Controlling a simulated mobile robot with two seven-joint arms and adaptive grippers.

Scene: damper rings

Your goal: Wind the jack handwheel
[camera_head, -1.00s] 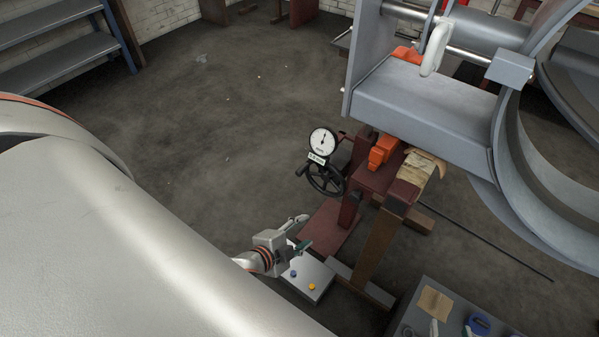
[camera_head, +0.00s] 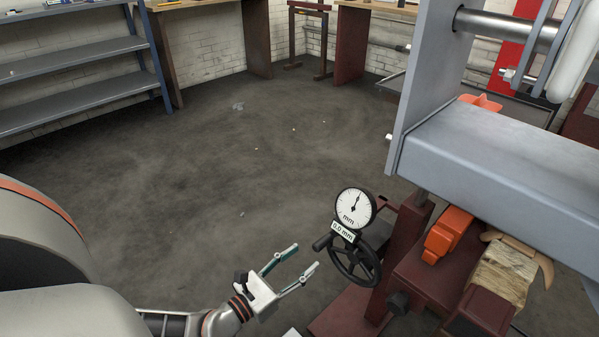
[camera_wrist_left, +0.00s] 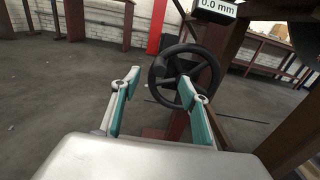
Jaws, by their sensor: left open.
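The black jack handwheel (camera_head: 355,262) is on the dark red jack stand (camera_head: 400,250), below a round white dial gauge (camera_head: 355,207) marked mm. A small display (camera_head: 342,231) under the dial reads 0.0 mm. The wheel's crank knob (camera_head: 322,243) points to the left. My left gripper (camera_head: 306,257) is open and empty, just left of the wheel and apart from it. In the left wrist view the handwheel (camera_wrist_left: 186,76) stands ahead, beyond and partly behind the right finger of the open gripper (camera_wrist_left: 160,82). My right gripper is not in view.
A large grey metal beam (camera_head: 500,165) hangs over the stand at the right. An orange block (camera_head: 447,235) and a wood block (camera_head: 500,272) are on the stand. Blue-grey shelves (camera_head: 75,70) stand at the back left. The floor left of the wheel is clear.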

